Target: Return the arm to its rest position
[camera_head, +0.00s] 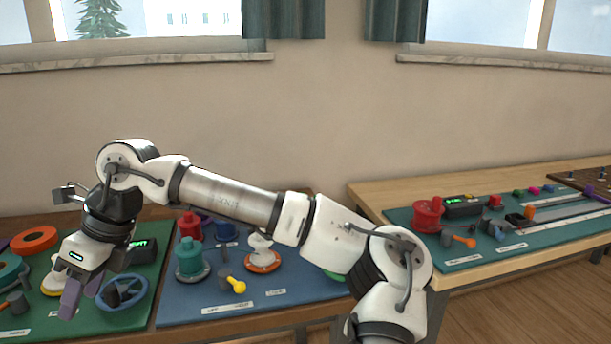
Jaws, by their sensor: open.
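My arm reaches from the lower right across the picture to the left, bent at its joints. My gripper (80,297) points down over the green mat (70,327) at the lower left. It is open, with nothing visible between its fingers. A blue handwheel (143,301) sits just right of the fingers. A pale round part on a yellow base (50,285) is partly hidden behind the gripper. I cannot tell whether the fingertips touch the mat.
A blue mat (250,306) holds a teal spool (190,262), a red spool (189,226) and a yellow-ended lever (234,285). On the right, another table (375,192) carries a teal board (480,257) with a red spool (428,215). Open floor (520,315) shows at lower right.

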